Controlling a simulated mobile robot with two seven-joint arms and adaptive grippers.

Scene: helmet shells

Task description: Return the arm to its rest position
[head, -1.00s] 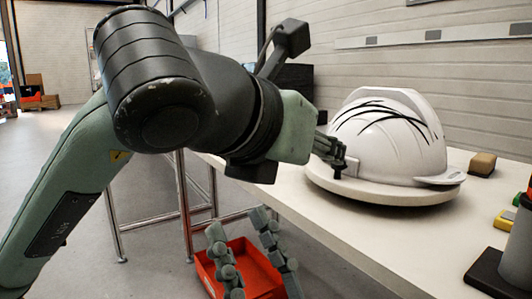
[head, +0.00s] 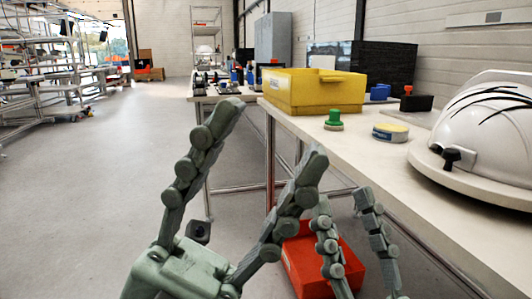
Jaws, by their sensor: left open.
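My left gripper (head: 272,132) stands large in the middle of the head view, fingers spread wide and pointing up, empty. My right gripper (head: 344,199) is lower and to its right, with its two fingers apart and nothing between them. The white helmet shell (head: 495,125) with black streaks is at the right edge, partly cut off by the frame. It sits on a round white stand (head: 470,182) on the table. A small black clip (head: 457,158) is at the helmet's lower front edge. Both grippers are clear of the helmet.
The white table (head: 440,215) runs along the right. It carries a yellow bin (head: 312,92), a green-topped piece (head: 334,120), a round yellow-topped tin (head: 390,132) and a black block (head: 416,102). A red crate (head: 352,270) is low behind the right gripper. Open floor lies left.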

